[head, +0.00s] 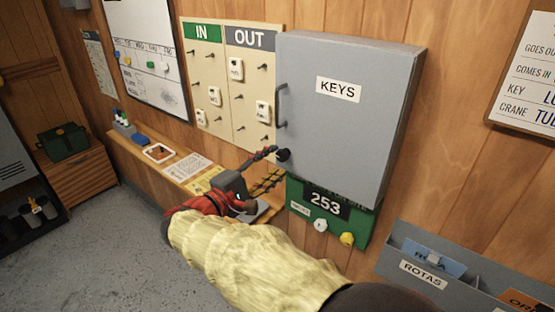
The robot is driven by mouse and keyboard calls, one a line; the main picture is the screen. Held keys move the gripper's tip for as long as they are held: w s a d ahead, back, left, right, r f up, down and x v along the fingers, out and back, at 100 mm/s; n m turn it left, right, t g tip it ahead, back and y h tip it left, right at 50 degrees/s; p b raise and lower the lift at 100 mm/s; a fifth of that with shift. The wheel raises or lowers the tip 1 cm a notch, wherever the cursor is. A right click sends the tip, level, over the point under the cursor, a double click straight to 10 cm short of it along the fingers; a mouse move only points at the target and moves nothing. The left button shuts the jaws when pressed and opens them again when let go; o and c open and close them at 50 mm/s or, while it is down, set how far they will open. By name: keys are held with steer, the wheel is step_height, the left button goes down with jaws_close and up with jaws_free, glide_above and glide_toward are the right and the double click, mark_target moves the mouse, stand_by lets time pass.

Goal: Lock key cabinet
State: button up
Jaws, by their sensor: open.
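The grey key cabinet (345,130), labelled KEYS, hangs on the wooden wall. Its door looks closed, with a dark bar handle (281,107) on the left edge. A dark round lock knob (284,155) sits low on that edge; I cannot tell which way it is turned. My gripper (270,167) is open, just left of and slightly below the knob. Its upper finger reaches close to the knob; I cannot tell if they touch. No key can be made out between the fingers.
A green counter board (325,206) reading 253, with a white and a yellow knob, is below the cabinet. The IN/OUT peg board (222,75) is left. A narrow wooden shelf (128,148) with papers runs below it. A grey ROTAS holder (470,278) is lower right.

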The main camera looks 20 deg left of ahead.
steer(key=v, duration=0.9)
